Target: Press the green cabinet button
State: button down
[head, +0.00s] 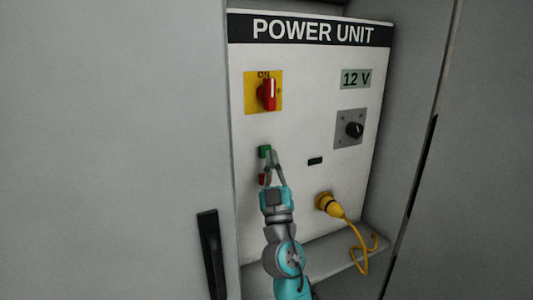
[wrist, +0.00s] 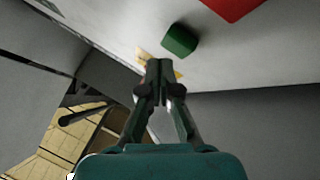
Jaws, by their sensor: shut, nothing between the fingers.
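The green button (head: 264,151) is a small block on the white POWER UNIT panel (head: 310,100). A red button (head: 263,180) sits just below it, partly behind my gripper. My gripper (head: 269,154) is shut and empty, its tips right at the green button in the head view. In the wrist view the green button (wrist: 180,41) stands out from the panel, just above and right of my shut fingertips (wrist: 160,70). A small gap shows between them there; I cannot tell whether they touch.
A red rotary switch (head: 267,94) on a yellow plate, a 12 V display (head: 356,79) and a black knob (head: 354,130) are on the panel. A yellow plug (head: 328,203) with cable sits lower right. Grey cabinet doors (head: 110,130) flank the opening.

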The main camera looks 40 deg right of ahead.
jog(key=shift+w, duration=0.2)
dwell(0.6)
jog(key=shift+w+d, duration=0.1)
jog(key=shift+w, duration=0.15)
jog(key=shift+w+d, duration=0.15)
jog(key=shift+w, duration=0.3)
dwell(0.8)
jog(key=shift+s, duration=0.15)
dwell(0.3)
jog(key=shift+s+a, duration=0.25)
jog(key=shift+s, duration=0.5)
jog(key=shift+s+a, duration=0.25)
jog(key=shift+s, duration=0.55)
jog(key=shift+s+a, duration=0.2)
jog(key=shift+s, duration=0.6)
jog(key=shift+s+a, duration=0.25)
jog(key=shift+s, duration=0.55)
